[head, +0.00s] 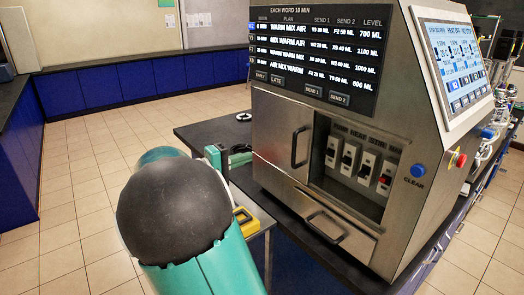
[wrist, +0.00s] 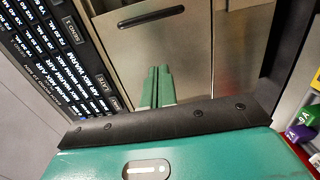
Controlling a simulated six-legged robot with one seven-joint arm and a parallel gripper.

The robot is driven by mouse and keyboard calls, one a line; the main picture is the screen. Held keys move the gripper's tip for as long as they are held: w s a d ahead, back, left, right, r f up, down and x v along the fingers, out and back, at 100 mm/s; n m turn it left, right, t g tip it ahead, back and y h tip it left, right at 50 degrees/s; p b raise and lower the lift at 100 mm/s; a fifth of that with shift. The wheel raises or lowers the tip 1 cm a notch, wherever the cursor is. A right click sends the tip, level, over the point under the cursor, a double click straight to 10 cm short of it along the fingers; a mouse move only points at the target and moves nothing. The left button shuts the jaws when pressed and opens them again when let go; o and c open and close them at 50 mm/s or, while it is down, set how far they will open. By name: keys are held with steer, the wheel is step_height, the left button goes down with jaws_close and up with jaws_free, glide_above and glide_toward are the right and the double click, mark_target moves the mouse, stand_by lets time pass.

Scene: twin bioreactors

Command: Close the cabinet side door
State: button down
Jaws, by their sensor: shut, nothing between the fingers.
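The steel cabinet (head: 275,190) stands on a dark bench at right in the head view. Its side door (head: 278,125) is a plain metal panel with a dark bar handle (head: 300,147), left of an open recess with several switches. The recess is uncovered. In the wrist view the door (wrist: 130,50) fills the upper middle, with its handle (wrist: 151,18) at the top. My gripper (wrist: 158,72) is shut and empty, its green fingers in front of the door; I cannot tell whether they touch it. In the head view my arm hides most of the gripper.
A drawer with a handle (head: 325,228) sits below the door. A schedule display (head: 315,55) is above it. A blue button (head: 418,170) and a touch screen (head: 458,62) are on the right side. A yellow device (head: 246,220) lies near my arm. The tiled floor at left is clear.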

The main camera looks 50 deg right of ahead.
steer(key=s+d, duration=0.5)
steer(key=d, duration=0.5)
steer(key=shift+s, duration=0.35)
steer(key=shift+s, duration=0.1)
